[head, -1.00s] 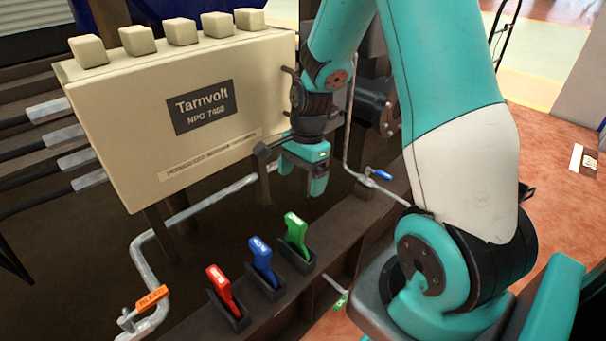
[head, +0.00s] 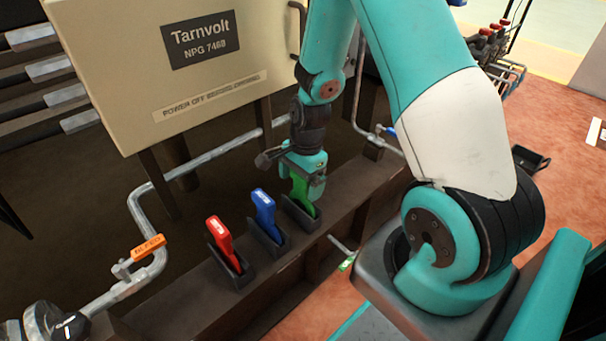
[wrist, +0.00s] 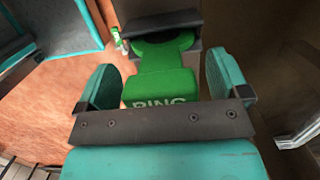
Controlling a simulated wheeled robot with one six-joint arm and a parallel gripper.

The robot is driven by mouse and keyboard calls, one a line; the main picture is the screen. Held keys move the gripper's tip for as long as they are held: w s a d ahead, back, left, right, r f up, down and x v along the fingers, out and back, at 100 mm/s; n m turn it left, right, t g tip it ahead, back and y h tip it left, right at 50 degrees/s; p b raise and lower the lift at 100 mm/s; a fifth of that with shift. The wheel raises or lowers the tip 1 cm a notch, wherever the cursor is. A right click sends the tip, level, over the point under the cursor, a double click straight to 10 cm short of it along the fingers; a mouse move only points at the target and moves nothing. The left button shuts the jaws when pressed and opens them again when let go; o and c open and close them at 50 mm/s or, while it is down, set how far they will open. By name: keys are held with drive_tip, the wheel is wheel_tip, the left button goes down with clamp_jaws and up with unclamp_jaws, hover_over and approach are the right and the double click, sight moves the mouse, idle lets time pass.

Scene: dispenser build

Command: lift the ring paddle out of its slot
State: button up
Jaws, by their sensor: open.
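The ring paddle is the green one (head: 301,192), standing in the rightmost of three dark slots in the head view. Its lettering "RING" shows in the wrist view (wrist: 160,88), with its far end going into the dark slot holder (wrist: 160,22). My gripper (head: 304,182) is above this slot, its fingers down around the upper part of the green paddle. In the wrist view my gripper (wrist: 163,82) is open, one finger on each side of the paddle, with gaps on both sides. In the head view the gripper hides the paddle's top.
A blue paddle (head: 264,212) and a red paddle (head: 219,236) stand in neighbouring slots to the left. A beige Tarnvolt cabinet (head: 140,75) stands behind.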

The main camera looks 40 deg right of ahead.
drive_tip(key=c, duration=1.3)
drive_tip(key=shift+r+p, duration=5.55)
wheel_tip(320, 180, up, 5)
drive_tip(key=p, duration=0.5)
